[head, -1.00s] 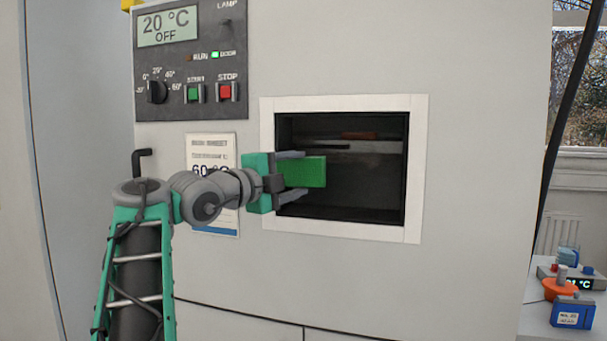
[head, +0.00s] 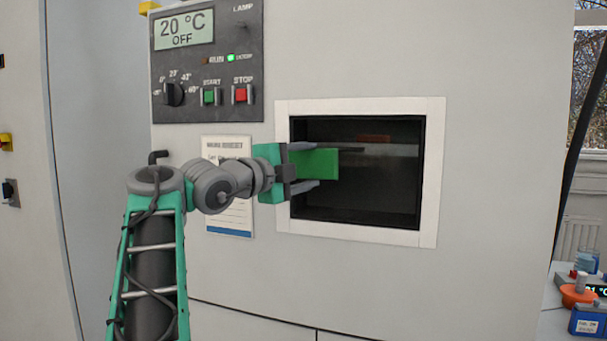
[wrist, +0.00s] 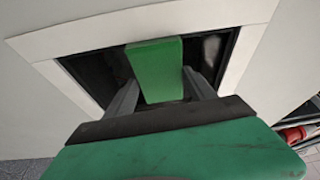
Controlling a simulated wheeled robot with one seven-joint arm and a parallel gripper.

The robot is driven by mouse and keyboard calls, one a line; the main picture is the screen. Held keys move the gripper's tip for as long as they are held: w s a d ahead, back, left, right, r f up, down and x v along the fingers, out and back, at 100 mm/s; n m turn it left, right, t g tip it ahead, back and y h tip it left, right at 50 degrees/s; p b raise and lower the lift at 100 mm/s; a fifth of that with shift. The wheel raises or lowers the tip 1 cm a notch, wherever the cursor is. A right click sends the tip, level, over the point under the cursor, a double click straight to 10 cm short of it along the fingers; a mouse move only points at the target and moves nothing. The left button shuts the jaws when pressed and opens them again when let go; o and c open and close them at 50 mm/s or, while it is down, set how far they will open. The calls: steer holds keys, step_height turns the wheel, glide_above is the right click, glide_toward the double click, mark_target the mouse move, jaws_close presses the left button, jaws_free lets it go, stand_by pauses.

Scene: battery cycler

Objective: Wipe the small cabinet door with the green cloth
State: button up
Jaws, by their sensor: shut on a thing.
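The green cloth (head: 317,163) looks like a thick, flat block. My gripper (head: 303,166) is shut on it, with the cloth between the two grey fingers. The small cabinet door (head: 385,190) appears as a dark, glassy pane in a white frame. The cloth is in front of the pane's upper left part; I cannot tell whether it touches. In the wrist view, the cloth (wrist: 157,68) covers the middle of the dark pane (wrist: 85,72). A pale patch (wrist: 211,47) shows on the pane right of the cloth; I cannot tell if it is a smear or a reflection.
A control panel (head: 208,60) with a dial and buttons is above left of the door. A paper notice (head: 230,215) is partly behind my arm. A bench (head: 555,322) with small devices stands at the far right. The cabinet front right of the frame is clear.

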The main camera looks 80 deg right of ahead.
steer(key=shift+s+a, duration=0.1)
steer(key=shift+s, duration=0.7)
steer(key=shift+s+a+f+b, duration=0.15)
steer(key=shift+s+b, duration=0.85)
steer(key=shift+s, duration=0.55)
steer(key=shift+s+a+b, duration=0.15)
steer(key=shift+s+b, duration=0.85)
steer(key=shift+s, duration=0.5)
steer(key=shift+s+a+b, duration=0.15)
steer(key=shift+s+b, duration=0.8)
steer(key=shift+s, duration=1.3)
steer(key=shift+s+a+b, duration=0.15)
steer(key=shift+s+b, duration=0.45)
steer(key=shift+s, duration=1.2)
steer(key=shift+s+a+b, duration=0.1)
steer(key=shift+s+b, duration=0.5)
steer(key=shift+s, duration=0.7)
steer(key=shift+a, duration=0.15)
